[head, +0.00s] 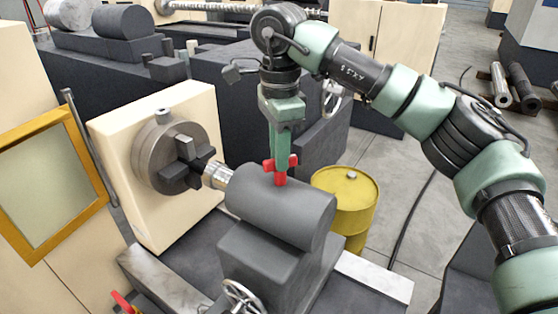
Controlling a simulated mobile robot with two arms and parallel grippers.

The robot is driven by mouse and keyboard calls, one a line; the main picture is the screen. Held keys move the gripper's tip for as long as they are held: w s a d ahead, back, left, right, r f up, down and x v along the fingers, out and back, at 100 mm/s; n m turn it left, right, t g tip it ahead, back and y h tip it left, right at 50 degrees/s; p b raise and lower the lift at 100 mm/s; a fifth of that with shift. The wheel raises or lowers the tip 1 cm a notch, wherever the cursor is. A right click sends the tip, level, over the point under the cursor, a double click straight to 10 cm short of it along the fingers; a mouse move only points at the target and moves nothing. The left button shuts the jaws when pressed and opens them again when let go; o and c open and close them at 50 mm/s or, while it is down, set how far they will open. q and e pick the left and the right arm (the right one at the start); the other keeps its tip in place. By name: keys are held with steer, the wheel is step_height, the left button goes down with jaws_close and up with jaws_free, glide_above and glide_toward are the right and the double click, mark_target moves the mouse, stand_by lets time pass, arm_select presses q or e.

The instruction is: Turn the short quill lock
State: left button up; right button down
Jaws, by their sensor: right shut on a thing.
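The short quill lock (281,179) is a small red lever on top of the dark grey tailstock barrel (281,207). My right gripper (281,163) comes down from above and is shut on the red lock; its fingers hide part of it. The red piece shows on both sides of the fingers and below them, down to the barrel. My left gripper is not in view.
A lathe chuck (172,158) stands left of the barrel, with a shiny quill (216,175) between them. A handwheel (241,297) is at the bottom. A yellow drum (346,200) stands behind right.

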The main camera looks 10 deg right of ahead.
steer(key=m+b, duration=0.2)
steer(key=m, duration=0.3)
steer(key=shift+f+m, duration=0.15)
steer(key=shift+m, duration=0.15)
steer(key=m+b, duration=0.1)
steer(key=m, duration=0.3)
steer(key=shift+m, duration=0.4)
steer(key=c, duration=1.4)
jaws_free()
steer(key=shift+d, duration=0.1)
step_height(320, 180, up, 8)
steer(key=shift+b, duration=0.3)
steer(key=shift+f, duration=0.1)
